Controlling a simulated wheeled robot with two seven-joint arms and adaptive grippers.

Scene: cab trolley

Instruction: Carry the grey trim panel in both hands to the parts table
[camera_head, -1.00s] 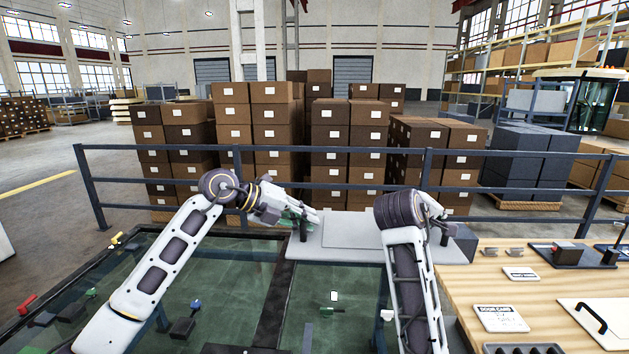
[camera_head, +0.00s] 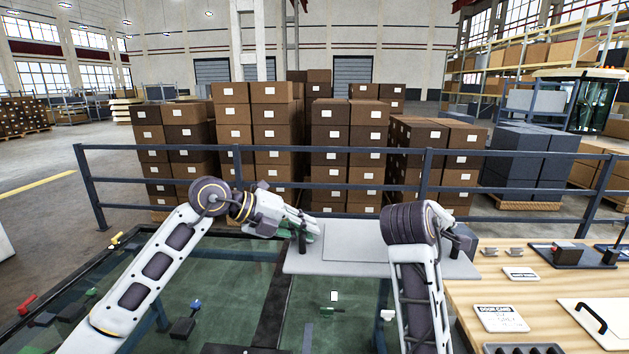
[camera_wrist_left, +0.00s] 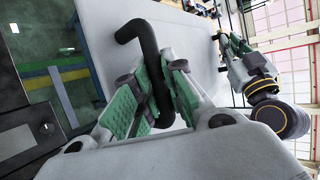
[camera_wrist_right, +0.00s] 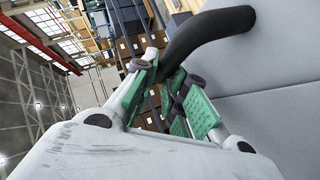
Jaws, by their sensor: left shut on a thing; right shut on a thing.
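The grey trim panel (camera_head: 350,241) is a flat sheet held roughly level above the dark green glass-like surface, its right end at the wooden table's far left corner. My left gripper (camera_head: 308,230) is at its left end, shut on a black handle (camera_wrist_left: 148,45) in the left wrist view. My right gripper (camera_head: 456,243) is at its right end, partly hidden behind my right forearm. In the right wrist view, its fingers (camera_wrist_right: 172,88) are shut at another black handle (camera_wrist_right: 205,32). The wooden table (camera_head: 515,265) stands at the right; I take it as the parts table.
The table holds a door card label (camera_head: 501,318), a white board with a black handle (camera_head: 606,322), and small fixtures. A dark blue railing (camera_head: 330,187) runs behind the panel, with stacked cartons beyond.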

